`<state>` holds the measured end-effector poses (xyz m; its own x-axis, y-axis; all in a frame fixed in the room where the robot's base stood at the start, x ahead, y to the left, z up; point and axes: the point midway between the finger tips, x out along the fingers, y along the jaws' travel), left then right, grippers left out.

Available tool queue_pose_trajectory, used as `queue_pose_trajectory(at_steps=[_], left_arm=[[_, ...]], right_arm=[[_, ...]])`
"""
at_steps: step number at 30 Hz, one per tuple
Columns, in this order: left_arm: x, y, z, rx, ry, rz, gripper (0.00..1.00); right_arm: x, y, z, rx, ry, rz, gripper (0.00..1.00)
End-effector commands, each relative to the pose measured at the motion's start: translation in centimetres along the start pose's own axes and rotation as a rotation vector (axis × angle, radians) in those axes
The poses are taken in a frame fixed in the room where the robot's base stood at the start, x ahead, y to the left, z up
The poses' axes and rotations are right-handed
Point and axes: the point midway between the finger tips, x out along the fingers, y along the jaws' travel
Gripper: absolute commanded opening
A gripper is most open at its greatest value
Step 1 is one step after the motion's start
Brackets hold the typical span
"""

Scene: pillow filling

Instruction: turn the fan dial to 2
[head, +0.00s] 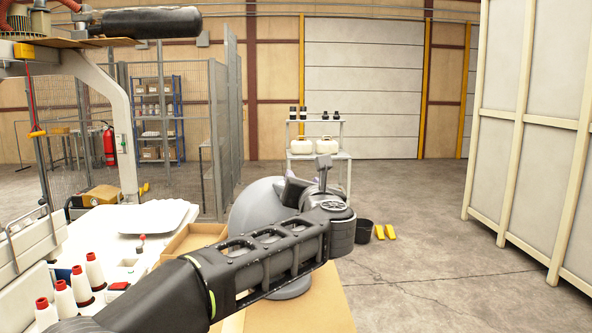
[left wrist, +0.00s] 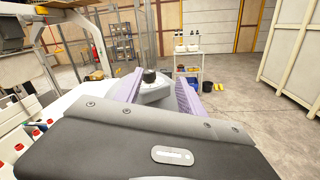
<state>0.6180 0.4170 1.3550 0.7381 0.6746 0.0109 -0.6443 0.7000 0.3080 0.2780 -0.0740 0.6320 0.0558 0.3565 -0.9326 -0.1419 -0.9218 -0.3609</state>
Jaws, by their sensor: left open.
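The fan looks like a rounded grey body (head: 250,207) beyond my left forearm in the head view, partly hidden by that arm. Its round grey foot (head: 290,288) shows below the arm. In the left wrist view a dark round knob, which looks like the fan dial (left wrist: 150,76), stands on a light grey housing (left wrist: 154,94). My left gripper (left wrist: 158,90) is open, its lavender fingers on either side of the housing and knob. Contact cannot be told. In the head view the left gripper (head: 300,183) is mostly hidden by its own wrist. No dial marks are readable. My right gripper is not in view.
White cones with red tops (head: 95,270) and a white tray (head: 135,216) are at the left. A cardboard-coloured surface (head: 325,308) lies under the fan foot. A black bucket (head: 363,231) and a shelf (head: 343,156) stand behind. The floor at right is open.

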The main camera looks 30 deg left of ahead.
Motion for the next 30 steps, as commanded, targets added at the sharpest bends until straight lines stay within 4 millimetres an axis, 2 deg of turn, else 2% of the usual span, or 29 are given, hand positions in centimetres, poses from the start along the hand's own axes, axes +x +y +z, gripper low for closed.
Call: queue_pose_trajectory(at_steps=[3, 6, 19, 23, 30], left_arm=[[-0.8, 0.8, -0.3, -0.193, 0.030, 0.098, 0.47], [-1.2, 1.3, -0.6, -0.282, 0.036, 0.146, 0.47], [-1.2, 1.5, -0.7, -0.312, 0.037, 0.163, 0.47], [-0.4, 1.7, -0.7, -0.312, 0.037, 0.165, 0.47], [3.1, 2.3, -0.7, -0.310, 0.038, 0.164, 0.47]], right_arm=[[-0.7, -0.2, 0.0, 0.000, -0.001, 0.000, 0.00], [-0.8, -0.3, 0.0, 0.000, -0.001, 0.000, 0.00], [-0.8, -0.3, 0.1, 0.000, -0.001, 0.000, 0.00], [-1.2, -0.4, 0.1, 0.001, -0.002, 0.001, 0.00], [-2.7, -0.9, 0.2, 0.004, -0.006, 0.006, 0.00]])
